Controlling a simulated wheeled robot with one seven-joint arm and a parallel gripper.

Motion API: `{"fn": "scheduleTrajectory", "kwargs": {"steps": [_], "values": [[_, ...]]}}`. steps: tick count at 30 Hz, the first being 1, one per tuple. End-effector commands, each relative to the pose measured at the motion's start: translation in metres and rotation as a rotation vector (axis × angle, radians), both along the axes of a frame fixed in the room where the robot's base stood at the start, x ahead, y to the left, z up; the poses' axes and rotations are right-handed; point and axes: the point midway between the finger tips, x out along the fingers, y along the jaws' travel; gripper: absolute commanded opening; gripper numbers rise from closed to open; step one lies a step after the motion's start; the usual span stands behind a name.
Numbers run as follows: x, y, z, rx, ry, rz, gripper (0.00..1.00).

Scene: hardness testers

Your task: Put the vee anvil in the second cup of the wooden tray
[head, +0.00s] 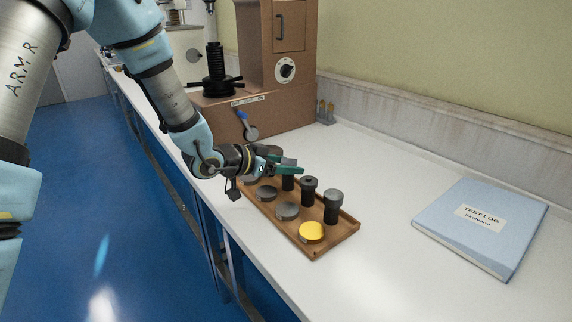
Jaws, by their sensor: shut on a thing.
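The wooden tray (345,239) lies on the white bench with round pieces and dark posts in it. My gripper (287,166), with green fingers, is over the back row of the tray and shut on a dark post-shaped piece (288,183), which I take for the vee anvil. Its top is hidden by the fingers, so no groove shows. I cannot tell whether its foot is in a cup or above one. Two other dark posts, one (309,190) and another with a wider head (333,205), stand to its right. The cups themselves are mostly hidden.
Along the tray's front are grey discs (287,211) and a yellow disc (312,232). A brown hardness tester (285,65) with a black spindle (215,65) stands behind the tray. A blue test log binder (482,226) lies at right. Bench between binder and tray is clear.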

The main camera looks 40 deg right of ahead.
Motion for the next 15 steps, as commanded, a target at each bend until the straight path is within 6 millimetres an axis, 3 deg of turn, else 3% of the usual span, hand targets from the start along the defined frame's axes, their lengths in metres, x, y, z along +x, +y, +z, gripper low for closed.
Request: {"fn": "scheduleTrajectory", "kwargs": {"steps": [12,13,15], "values": [[0.0002,-0.0003,-0.0034,-0.001,-0.001,0.000,0.23],[0.0001,-0.0003,-0.0034,-0.001,-0.001,0.000,0.75],[0.0001,-0.0003,-0.0034,-0.001,-0.001,0.000,0.83]]}}
